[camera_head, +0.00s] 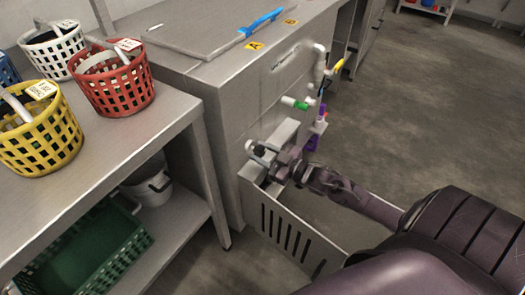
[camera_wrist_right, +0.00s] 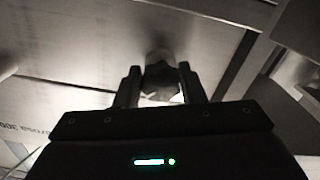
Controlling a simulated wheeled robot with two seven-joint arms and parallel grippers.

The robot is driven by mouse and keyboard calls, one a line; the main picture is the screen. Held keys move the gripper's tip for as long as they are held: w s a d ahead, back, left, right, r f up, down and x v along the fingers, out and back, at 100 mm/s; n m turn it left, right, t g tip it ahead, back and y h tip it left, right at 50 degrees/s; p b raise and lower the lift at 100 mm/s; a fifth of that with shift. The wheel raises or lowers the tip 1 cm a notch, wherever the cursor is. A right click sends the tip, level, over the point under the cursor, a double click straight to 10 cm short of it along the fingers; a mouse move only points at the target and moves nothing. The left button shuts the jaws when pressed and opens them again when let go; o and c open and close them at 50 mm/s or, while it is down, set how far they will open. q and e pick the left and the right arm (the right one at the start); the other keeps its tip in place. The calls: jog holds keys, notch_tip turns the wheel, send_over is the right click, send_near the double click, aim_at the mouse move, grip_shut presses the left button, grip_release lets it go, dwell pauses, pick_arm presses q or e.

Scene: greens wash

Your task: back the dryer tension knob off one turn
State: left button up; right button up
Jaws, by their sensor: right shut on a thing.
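The dryer tension knob (camera_wrist_right: 160,78) is a dark, rounded knob in the right wrist view, between the two fingers of my right gripper (camera_wrist_right: 158,88). The fingers are shut on it from both sides. In the head view my right gripper (camera_head: 272,160) reaches in from the right to a small pale housing (camera_head: 283,132) on the side of the steel machine (camera_head: 225,120). The knob is mostly hidden there by the gripper. My left gripper is in neither view.
A slotted steel panel (camera_head: 290,238) stands below my right gripper. Green, yellow and purple fittings (camera_head: 295,103) stick out above it. A steel table (camera_head: 130,135) on the left holds yellow (camera_head: 38,140), red (camera_head: 112,88) and white baskets (camera_head: 52,50). Open floor (camera_head: 430,110) lies to the right.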

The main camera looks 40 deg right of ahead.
jog(key=n+p, duration=0.1)
jog(key=n, duration=0.4)
jog(key=shift+r+p, duration=0.1)
jog(key=shift+p, duration=0.25)
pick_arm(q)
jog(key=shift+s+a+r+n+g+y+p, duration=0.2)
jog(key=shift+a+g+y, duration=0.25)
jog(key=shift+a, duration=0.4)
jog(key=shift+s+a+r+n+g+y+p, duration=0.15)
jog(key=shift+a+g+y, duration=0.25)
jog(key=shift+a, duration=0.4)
pick_arm(e)
jog(key=shift+n, duration=2)
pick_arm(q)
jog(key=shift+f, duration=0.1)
pick_arm(e)
jog(key=shift+d, duration=0.1)
jog(key=o, duration=1)
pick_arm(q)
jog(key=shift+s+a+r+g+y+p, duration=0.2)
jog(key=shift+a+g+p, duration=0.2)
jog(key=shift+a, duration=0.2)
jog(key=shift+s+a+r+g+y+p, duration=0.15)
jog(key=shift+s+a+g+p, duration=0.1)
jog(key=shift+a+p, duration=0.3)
pick_arm(e)
jog(key=v, duration=0.7)
jog(key=shift+s+d, duration=0.15)
jog(key=shift+s, duration=0.25)
